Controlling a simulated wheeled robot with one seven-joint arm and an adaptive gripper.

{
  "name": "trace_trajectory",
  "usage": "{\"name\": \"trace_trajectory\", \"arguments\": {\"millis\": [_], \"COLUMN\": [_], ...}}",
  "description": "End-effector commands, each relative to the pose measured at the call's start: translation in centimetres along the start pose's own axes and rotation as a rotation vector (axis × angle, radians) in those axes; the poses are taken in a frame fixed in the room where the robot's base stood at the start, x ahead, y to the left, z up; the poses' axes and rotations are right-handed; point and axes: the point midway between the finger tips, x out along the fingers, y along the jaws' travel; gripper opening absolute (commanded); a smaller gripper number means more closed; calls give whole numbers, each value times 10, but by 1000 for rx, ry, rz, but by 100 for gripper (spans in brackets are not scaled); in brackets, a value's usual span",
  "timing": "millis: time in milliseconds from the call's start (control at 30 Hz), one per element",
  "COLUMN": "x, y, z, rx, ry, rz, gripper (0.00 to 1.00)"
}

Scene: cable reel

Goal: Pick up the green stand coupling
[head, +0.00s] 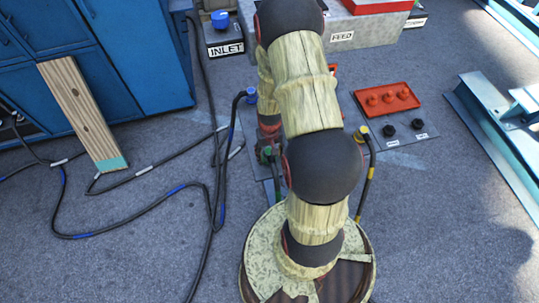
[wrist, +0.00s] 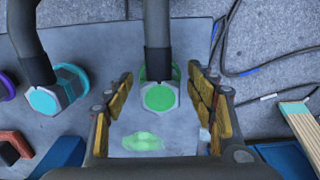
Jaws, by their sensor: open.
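The green stand coupling (wrist: 160,96) shows in the middle of the wrist view. It is a grey body with a green end face and a green ring behind it, and a thick dark cable rises from it. My gripper (wrist: 161,78) is open, with one yellow-padded finger on each side of the coupling. Gaps show between the fingers and the coupling. In the head view my arm covers most of this area, and only a little green shows beside it.
A teal-faced coupling (wrist: 46,98) stands left of the green one. A green patch (wrist: 142,141) marks the grey plate. In the head view, a yellow coupling (head: 363,132) and red tray (head: 387,99) lie to the right. Cables (head: 150,207) and a leaning plank (head: 82,112) are left.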

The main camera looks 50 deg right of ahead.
Motion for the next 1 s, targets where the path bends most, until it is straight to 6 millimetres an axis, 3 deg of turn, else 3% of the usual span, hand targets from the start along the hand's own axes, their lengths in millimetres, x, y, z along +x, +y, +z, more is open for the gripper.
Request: {"name": "trace_trajectory", "arguments": {"millis": [1000], "x": [-1], "y": [0], "z": [0], "rx": [0], "ry": [0], "rz": [0], "gripper": [4]}}
